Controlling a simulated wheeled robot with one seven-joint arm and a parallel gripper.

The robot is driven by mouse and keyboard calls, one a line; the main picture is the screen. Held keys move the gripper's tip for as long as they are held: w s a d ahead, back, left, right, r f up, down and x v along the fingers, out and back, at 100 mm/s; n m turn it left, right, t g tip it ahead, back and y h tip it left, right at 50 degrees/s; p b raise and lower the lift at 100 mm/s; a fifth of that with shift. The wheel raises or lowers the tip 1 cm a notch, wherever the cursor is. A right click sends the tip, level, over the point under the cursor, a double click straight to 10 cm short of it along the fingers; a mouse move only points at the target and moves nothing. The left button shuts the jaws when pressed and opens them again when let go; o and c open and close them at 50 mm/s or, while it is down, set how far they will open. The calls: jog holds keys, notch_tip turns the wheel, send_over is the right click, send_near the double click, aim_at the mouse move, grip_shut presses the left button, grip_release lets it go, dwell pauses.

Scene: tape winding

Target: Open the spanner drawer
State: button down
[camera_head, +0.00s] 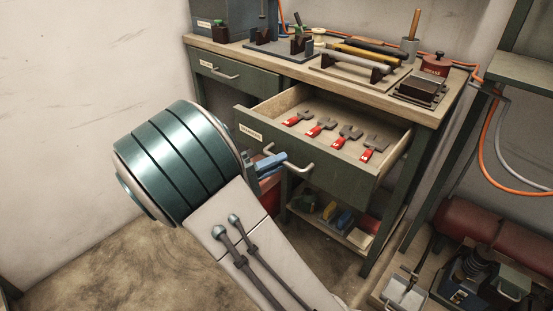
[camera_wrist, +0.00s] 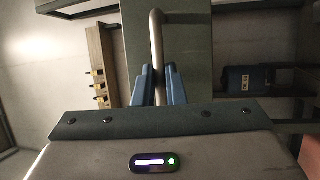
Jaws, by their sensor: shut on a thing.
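The spanner drawer (camera_head: 338,165) is pulled well out of the workbench in the head view. Several red-handled spanners (camera_head: 318,128) lie in a row inside it. Its bar handle (camera_head: 300,170) is on the green front, beside a small label. My gripper (camera_head: 270,165) is at the left end of that handle. In the wrist view the two blue fingers of my gripper (camera_wrist: 159,84) are shut on the handle (camera_wrist: 157,40), one on each side of the bar. The drawer front (camera_wrist: 190,40) fills the upper middle of that view.
A second drawer (camera_head: 235,78) to the left is closed. The bench top (camera_head: 305,73) holds tools and a red container (camera_head: 434,64). A lower shelf (camera_head: 330,228) carries small items. A red cylinder (camera_head: 490,225) lies at the right. Floor is clear at the lower left.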

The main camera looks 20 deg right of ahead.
jog(key=c, duration=1.5)
grip_release()
jog(key=p+v, duration=0.3)
jog(key=v, duration=1.1)
jog(key=shift+d, duration=0.1)
